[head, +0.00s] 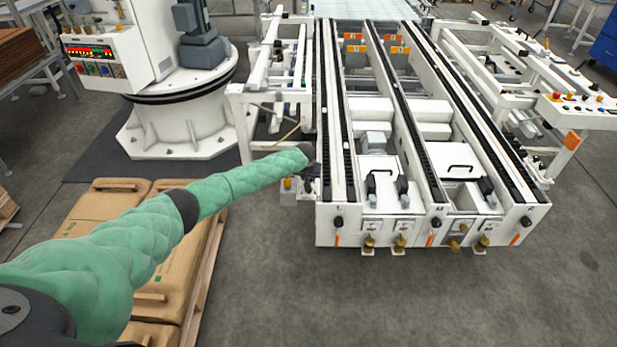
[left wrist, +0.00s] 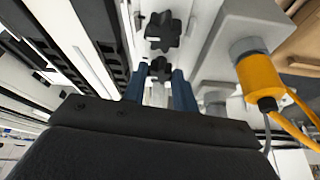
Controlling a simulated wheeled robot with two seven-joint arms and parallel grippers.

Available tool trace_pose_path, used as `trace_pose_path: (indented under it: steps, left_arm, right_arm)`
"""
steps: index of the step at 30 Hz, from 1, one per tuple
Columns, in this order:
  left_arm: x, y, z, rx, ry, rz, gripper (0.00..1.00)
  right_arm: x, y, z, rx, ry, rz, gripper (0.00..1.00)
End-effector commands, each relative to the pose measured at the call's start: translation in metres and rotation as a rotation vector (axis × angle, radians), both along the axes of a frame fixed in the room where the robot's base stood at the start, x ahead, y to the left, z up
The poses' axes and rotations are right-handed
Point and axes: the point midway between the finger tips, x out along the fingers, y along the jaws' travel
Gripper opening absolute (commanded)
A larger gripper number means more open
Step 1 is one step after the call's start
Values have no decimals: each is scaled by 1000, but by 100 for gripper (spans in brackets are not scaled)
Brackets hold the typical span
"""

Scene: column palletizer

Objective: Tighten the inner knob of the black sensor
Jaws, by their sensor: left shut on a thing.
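In the left wrist view, my left gripper (left wrist: 160,72) has its two blue fingers shut on a small black star-shaped knob (left wrist: 160,66). A second, larger black star knob (left wrist: 163,31) sits farther out, beyond the fingertips, and is untouched. I cannot make out the black sensor's body clearly; the gripper covers much of that area. In the head view, my left arm reaches from the left to the front left corner of the conveyor frame. Its gripper (head: 312,170) is small and dark there, so the grip does not show. My right gripper is in neither view.
A yellow-orange cylinder with a cable (left wrist: 258,78) is close to the right of the fingers. The white conveyor (head: 335,215) has several brass-coloured fittings along its front. Cardboard boxes on a pallet (head: 185,225) lie under my left arm. The grey floor (head: 400,310) in front is clear.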

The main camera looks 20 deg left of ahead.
Motion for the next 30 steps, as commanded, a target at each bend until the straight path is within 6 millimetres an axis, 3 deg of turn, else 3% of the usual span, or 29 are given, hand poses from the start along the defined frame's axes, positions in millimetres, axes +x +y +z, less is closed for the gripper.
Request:
trace_pose_path:
  steps: [13, 14, 16, 30]
  left_arm:
    - [0, -2, 0, -1, 0, -33, 5]
    - [0, -2, 0, -2, 0, -32, 34]
    - [0, -1, 0, -1, 0, -32, 48]
    - [-4, 0, 9, -1, 0, -31, 50]
  right_arm:
    - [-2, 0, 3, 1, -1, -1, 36]
    - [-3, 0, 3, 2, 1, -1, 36]
    - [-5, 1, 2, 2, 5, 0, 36]
    - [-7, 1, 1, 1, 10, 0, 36]
